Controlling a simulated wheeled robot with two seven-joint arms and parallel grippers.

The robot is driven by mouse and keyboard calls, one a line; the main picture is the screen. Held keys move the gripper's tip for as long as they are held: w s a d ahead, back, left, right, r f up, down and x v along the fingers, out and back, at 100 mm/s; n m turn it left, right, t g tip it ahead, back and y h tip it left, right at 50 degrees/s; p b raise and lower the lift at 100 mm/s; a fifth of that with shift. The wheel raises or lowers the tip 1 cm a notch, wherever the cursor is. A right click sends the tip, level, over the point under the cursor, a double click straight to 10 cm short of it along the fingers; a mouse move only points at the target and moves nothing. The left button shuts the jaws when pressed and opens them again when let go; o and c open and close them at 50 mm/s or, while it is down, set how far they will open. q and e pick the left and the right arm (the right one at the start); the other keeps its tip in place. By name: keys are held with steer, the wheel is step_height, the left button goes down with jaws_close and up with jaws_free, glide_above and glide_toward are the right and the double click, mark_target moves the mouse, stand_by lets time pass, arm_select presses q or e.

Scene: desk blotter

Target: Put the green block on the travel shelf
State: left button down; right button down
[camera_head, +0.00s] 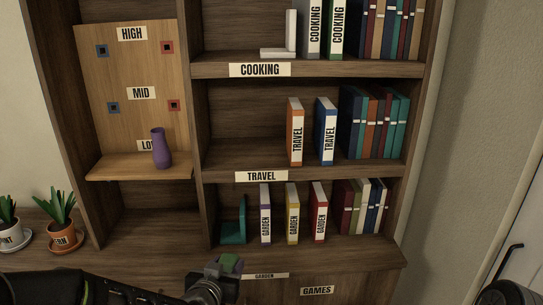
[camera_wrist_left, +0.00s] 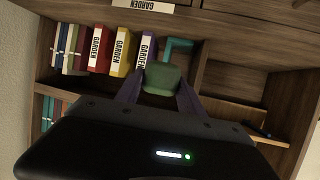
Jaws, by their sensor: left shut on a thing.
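The green block (camera_head: 231,263) is between the fingers of my left gripper (camera_head: 222,277), low in front of the bookcase near the GARDEN label. In the left wrist view the green block (camera_wrist_left: 163,78) sits between the two fingertips, and my left gripper (camera_wrist_left: 160,92) is shut on it. The travel shelf (camera_head: 330,173) is the middle shelf, above and to the right of the block. It bears a TRAVEL label (camera_head: 262,176), an orange TRAVEL book (camera_head: 295,132) and a blue TRAVEL book (camera_head: 326,132). My right gripper is not in view.
The travel shelf is bare left of the orange book; several books (camera_head: 373,123) fill its right end. The garden shelf below holds a teal bookend (camera_head: 234,222) and upright books. A purple vase (camera_head: 161,148) stands on the LOW ledge. Potted plants (camera_head: 60,235) stand at left.

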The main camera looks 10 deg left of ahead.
arm_select(q)
steer(key=w+r+m+h+p, duration=0.1)
steer(key=w+r+p, duration=0.3)
steer(key=r, duration=0.8)
steer(key=w+r+m+h+p, duration=0.1)
steer(key=w+r+p, duration=0.4)
steer(key=r, duration=0.8)
steer(key=shift+p, duration=0.55)
steer(key=shift+r, duration=0.15)
